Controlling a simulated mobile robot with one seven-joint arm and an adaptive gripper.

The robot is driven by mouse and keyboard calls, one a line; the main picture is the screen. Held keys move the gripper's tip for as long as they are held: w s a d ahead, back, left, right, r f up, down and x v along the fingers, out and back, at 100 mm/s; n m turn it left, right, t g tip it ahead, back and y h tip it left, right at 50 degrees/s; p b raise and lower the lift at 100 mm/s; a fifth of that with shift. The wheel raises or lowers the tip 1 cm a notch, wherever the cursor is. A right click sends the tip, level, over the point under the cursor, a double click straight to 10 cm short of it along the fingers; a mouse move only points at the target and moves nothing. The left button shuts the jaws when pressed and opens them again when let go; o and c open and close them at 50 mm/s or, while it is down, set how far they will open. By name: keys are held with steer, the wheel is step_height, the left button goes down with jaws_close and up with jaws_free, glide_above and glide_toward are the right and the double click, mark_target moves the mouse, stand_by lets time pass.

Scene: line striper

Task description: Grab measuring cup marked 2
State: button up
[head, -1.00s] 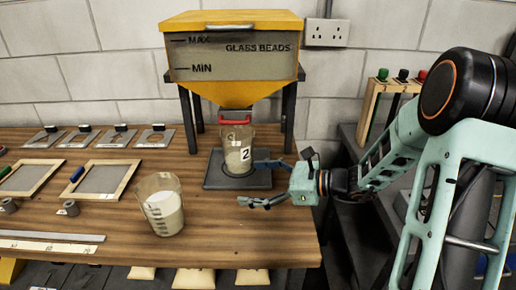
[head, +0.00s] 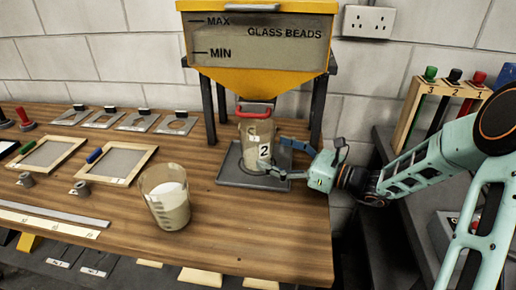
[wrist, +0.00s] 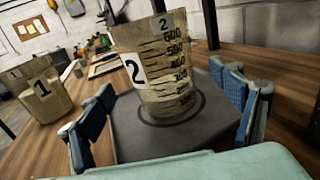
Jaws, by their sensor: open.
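The measuring cup marked 2 (head: 257,148) stands upright on a dark square plate (head: 228,173) under the bead hopper. It is clear, holds pale beads, and has a white label with a 2; it fills the middle of the wrist view (wrist: 160,72). My gripper (head: 278,156) is open at the cup's right side. In the wrist view its blue-padded fingers stand left and right of the cup, with gaps visible on both sides. A second cup (head: 165,197), with pale beads in it, stands to the front left; its label 1 shows in the wrist view (wrist: 43,90).
The yellow hopper (head: 262,80) and its red handle (head: 256,108) are right above the cup. Framed screens (head: 116,163) and a ruler (head: 45,222) lie on the left of the wooden bench. A numbered rack (head: 435,100) stands at right.

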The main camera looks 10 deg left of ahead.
mark_target(257, 147)
steer(key=x, duration=0.5)
steer(key=shift+w+a+f, duration=0.15)
steer(key=shift+a+f, duration=0.05)
steer(key=shift+a, duration=0.1)
steer(key=shift+r, duration=0.1)
steer(key=c, duration=1.6)
